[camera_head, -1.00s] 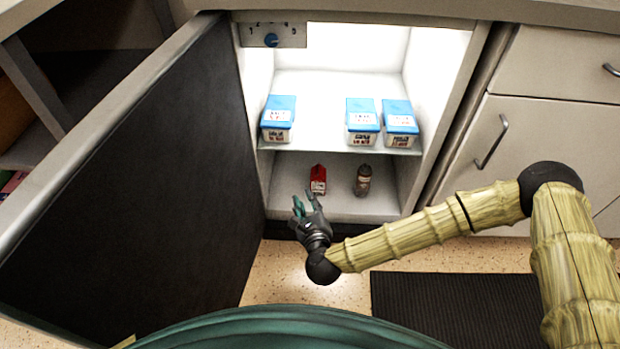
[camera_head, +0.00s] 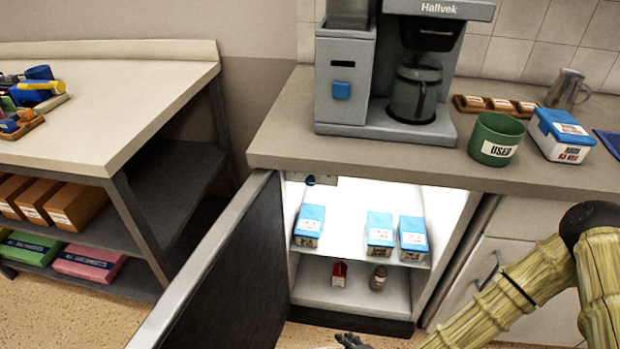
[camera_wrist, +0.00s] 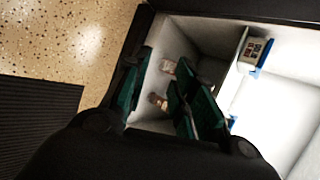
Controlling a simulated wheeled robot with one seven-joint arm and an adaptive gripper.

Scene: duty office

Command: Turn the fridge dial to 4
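The fridge dial (camera_head: 310,181) is a small blue knob on a pale panel at the upper left inside the open fridge, just under the counter edge. Its numbers are too small and partly covered to read. The dark fridge door (camera_head: 235,270) stands open to the left. My gripper (camera_wrist: 160,85) is open and empty in the wrist view, its green fingers apart in front of the fridge's lower compartment. In the head view only the top of my gripper (camera_head: 352,341) shows at the bottom edge, low and well away from the dial.
Blue-lidded boxes (camera_head: 309,226) stand on the fridge shelf. A red carton (camera_head: 339,274) and a small bottle (camera_head: 378,278) stand below. The counter (camera_head: 275,143) above holds a coffee machine (camera_head: 343,100), a green USED bin (camera_head: 495,140) and another blue-lidded box (camera_head: 560,135).

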